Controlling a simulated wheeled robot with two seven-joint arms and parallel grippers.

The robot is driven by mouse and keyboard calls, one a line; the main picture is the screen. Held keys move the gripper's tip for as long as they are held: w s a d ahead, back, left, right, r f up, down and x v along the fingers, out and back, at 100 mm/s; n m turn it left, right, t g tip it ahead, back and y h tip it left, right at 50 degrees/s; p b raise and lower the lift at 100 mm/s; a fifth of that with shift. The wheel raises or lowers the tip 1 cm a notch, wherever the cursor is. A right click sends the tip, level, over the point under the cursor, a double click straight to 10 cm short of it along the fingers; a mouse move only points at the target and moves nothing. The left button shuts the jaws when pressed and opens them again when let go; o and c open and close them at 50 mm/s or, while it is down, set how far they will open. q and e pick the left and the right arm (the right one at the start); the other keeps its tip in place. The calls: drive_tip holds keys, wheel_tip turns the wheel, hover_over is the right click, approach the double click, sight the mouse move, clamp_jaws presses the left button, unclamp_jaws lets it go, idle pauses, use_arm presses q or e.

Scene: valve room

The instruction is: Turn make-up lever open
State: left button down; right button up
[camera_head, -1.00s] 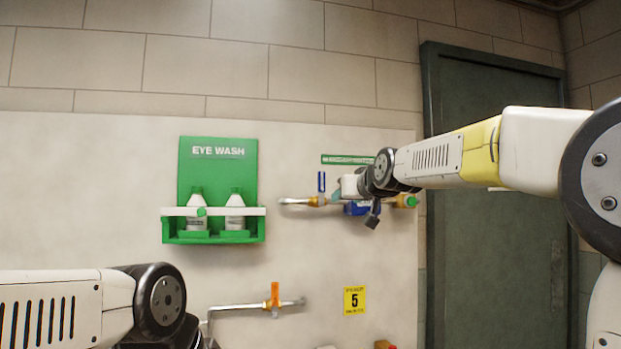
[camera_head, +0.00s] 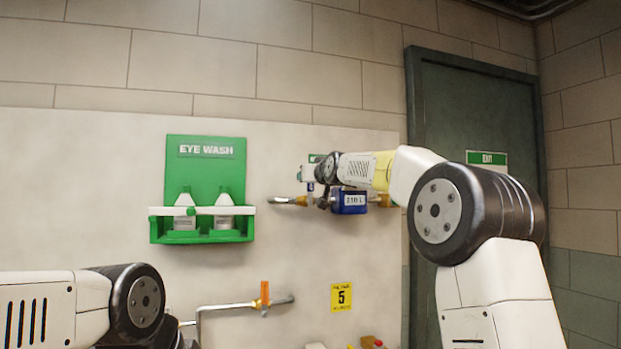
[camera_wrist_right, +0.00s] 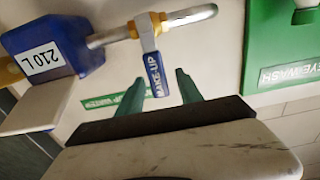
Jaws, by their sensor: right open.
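The make-up lever (camera_wrist_right: 153,72) is a blue handle with a white MAKE-UP label in the right wrist view. It stands roughly square to its pipe (camera_wrist_right: 190,15), its free end toward my gripper. My right gripper (camera_wrist_right: 159,77) is open, its two green fingers on either side of the lever's free end in the picture. I cannot tell whether they touch it.
A blue 210 L meter (camera_head: 349,202) sits on the same pipe, right of the lever. A green eye wash station (camera_head: 206,165) hangs to the left. A lower pipe carries an orange lever (camera_head: 264,296), near a yellow 5 sign (camera_head: 341,297). A dark door (camera_head: 470,110) stands right.

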clamp_jaws()
idle(1.4)
